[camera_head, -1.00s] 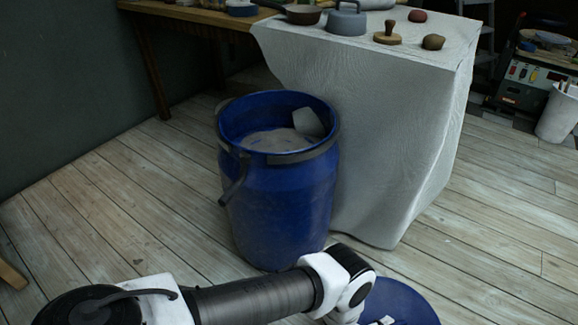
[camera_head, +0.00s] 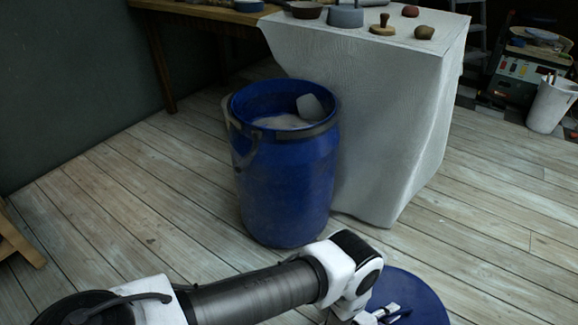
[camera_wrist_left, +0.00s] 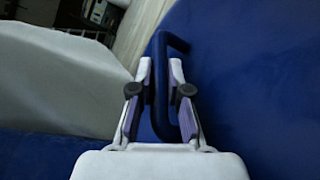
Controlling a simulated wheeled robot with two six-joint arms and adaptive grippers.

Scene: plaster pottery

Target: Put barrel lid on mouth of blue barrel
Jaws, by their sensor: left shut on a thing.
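The blue barrel (camera_head: 287,185) stands upright on the floor, its mouth open, with grey-white material and a pale flat piece inside. The round blue barrel lid (camera_head: 425,300) is at the bottom of the head view, in front and to the right of the barrel and apart from it. My left gripper (camera_head: 388,313) is over the lid. In the left wrist view my left gripper (camera_wrist_left: 160,85) is shut on the lid's dark blue handle (camera_wrist_left: 161,110), with the lid surface (camera_wrist_left: 255,75) filling the right side. The lid's near edge is cut off in the head view. My right gripper is not in view.
A cloth-covered stand (camera_head: 395,125) with small pots and tools on top is right behind the barrel. A wooden table (camera_head: 195,12) is at the back left. A white bucket (camera_head: 550,105) stands at the far right.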

